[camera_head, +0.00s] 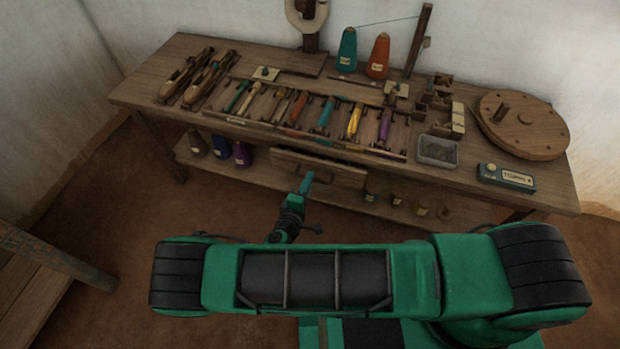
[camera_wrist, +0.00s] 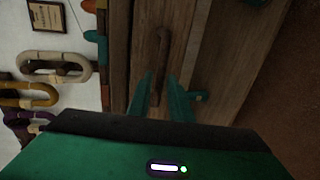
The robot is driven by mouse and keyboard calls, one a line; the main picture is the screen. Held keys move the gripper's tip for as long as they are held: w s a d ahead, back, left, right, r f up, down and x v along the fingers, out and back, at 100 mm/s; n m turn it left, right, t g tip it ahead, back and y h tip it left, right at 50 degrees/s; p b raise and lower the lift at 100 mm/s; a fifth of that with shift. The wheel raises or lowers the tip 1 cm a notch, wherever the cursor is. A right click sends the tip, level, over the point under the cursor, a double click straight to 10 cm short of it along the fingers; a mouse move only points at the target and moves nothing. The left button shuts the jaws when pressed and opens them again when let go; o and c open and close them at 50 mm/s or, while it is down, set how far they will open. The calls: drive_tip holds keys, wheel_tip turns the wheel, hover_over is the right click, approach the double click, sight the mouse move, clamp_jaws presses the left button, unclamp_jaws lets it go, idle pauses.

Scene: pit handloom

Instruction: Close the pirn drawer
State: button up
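The wooden pirn drawer (camera_head: 345,174) is under the front edge of the workbench, near its middle. Its front stands out a little from the bench, with a dark gap above it. My green gripper (camera_head: 307,181) is in front of the drawer's left part and hides some of it. In the wrist view the drawer's bar handle (camera_wrist: 162,50) runs up the picture along the drawer front. My gripper's two fingers (camera_wrist: 162,95) are apart, with the near end of the handle showing between them. I cannot tell whether they touch it.
The workbench (camera_head: 455,178) holds shuttles, coloured pirns, thread cones (camera_head: 378,56), a grey tray (camera_head: 438,152), a round wooden disc (camera_head: 522,125) and a labelled box (camera_head: 506,177). A lower shelf (camera_head: 262,173) carries dark cones (camera_head: 242,153) and small pots. A wooden frame (camera_head: 40,265) stands at left. The floor between is clear.

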drive_tip(key=shift+x, duration=1.1)
clamp_jaws()
drive_tip(key=shift+w, duration=0.1)
